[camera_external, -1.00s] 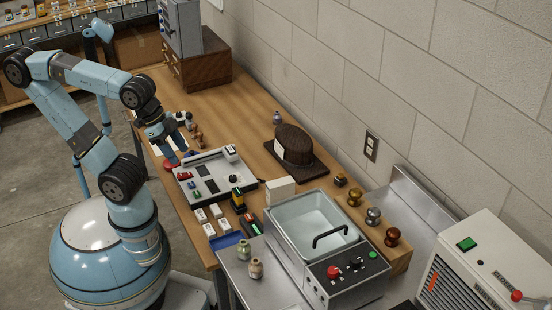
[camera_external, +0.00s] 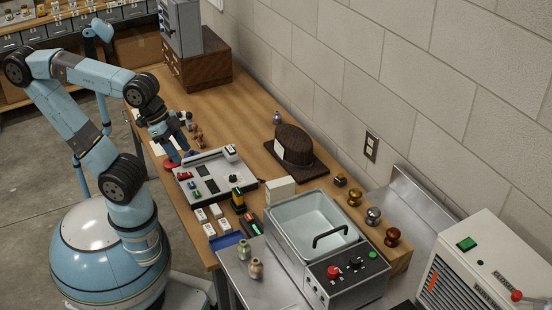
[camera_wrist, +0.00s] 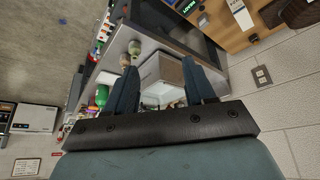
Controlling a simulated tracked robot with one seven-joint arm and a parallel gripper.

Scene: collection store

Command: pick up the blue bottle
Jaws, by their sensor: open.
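I cannot make out the blue bottle in the wrist view.
A grey panel (camera_external: 191,171) with small parts lies on the bench near my gripper. Small figures (camera_external: 197,136) stand behind it. A grey basin (camera_external: 287,217) and several metallic knobs are further right. Bare bench lies between the figures and the bottle.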

